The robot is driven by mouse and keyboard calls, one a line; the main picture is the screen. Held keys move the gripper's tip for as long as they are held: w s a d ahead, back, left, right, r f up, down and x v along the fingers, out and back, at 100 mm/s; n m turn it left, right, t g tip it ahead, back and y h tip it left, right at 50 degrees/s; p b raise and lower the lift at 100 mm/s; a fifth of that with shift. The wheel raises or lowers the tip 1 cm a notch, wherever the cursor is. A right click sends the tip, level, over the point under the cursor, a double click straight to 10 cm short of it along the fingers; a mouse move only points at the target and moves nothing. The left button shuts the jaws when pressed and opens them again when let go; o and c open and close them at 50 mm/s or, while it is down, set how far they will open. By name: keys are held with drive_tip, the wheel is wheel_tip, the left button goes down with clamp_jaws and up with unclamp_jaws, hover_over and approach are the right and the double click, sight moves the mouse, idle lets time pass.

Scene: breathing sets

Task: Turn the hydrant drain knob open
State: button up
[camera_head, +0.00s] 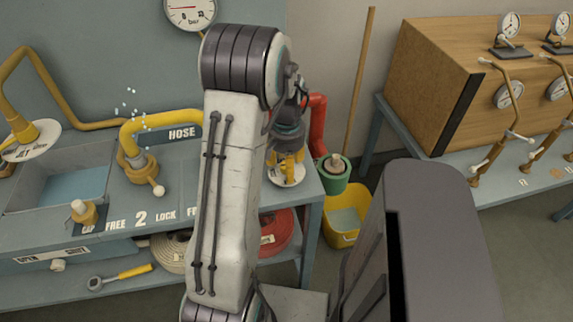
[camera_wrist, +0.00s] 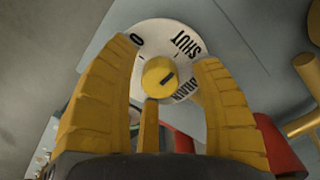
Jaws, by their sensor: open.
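The drain knob (camera_wrist: 159,77) is a round yellow knob with a short dark mark on its face, in the wrist view. It sits at the middle of a white round dial (camera_wrist: 152,31) lettered SHUT and DRAIN, with an O partly hidden behind a finger. A yellow bar runs from the knob toward my palm. My gripper (camera_wrist: 166,58) is open, with one yellow finger on each side of the knob and visible gaps to it. In the head view my gripper (camera_head: 288,160) is over the white dial (camera_head: 286,177) at the bench's right end; the knob is hidden there.
A yellow bucket (camera_head: 345,222) is on the floor below. The hose pipe (camera_head: 160,122) and blue basin (camera_head: 70,188) are at left. A gauge cabinet (camera_head: 435,85) stands at right.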

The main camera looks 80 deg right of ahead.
drive_tip(key=shift+o, duration=0.2)
clamp_jaws()
idle(0.5)
drive_tip(key=shift+n, duration=0.3)
drive_tip(key=n+b, duration=0.1)
drive_tip(key=n, duration=0.2)
drive_tip(key=shift+a+f+n, duration=0.1)
drive_tip(key=shift+n, duration=0.3)
drive_tip(key=n, duration=0.4)
drive_tip(key=shift+n+b, duration=0.3)
drive_tip(key=shift+b, duration=0.05)
drive_tip(key=n, duration=0.4)
drive_tip(key=shift+n+b, duration=0.4)
drive_tip(key=shift+n, duration=1.6)
